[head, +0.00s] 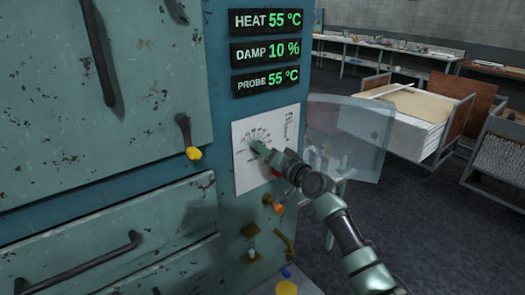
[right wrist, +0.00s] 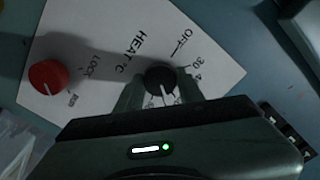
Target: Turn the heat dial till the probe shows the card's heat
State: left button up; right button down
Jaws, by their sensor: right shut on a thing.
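The heat dial (right wrist: 160,78) is a black knob with a white pointer line on a white panel (head: 245,180) marked "HEAT °C", with "OFF" and "30" legible on its scale. My right gripper (right wrist: 158,92) is shut on the dial, one finger on each side; in the head view its tip hides most of the dial. The probe display (head: 266,80) reads 55 °C. The heat display (head: 267,21) above also reads 55 °C. I cannot make out a card with a heat figure. My left gripper is out of view.
The damp display (head: 266,51) reads 10 %. A red knob (right wrist: 48,76) marked "LOCK" sits beside the dial. A clear cover (head: 350,130) stands out right of the panel, close to my right arm.

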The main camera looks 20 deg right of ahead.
jog(key=c, duration=0.9)
grip_release()
jog(key=b+v, duration=0.1)
jog(key=v, duration=0.7)
jog(key=shift+b, duration=0.35)
jog(key=shift+w, duration=0.1)
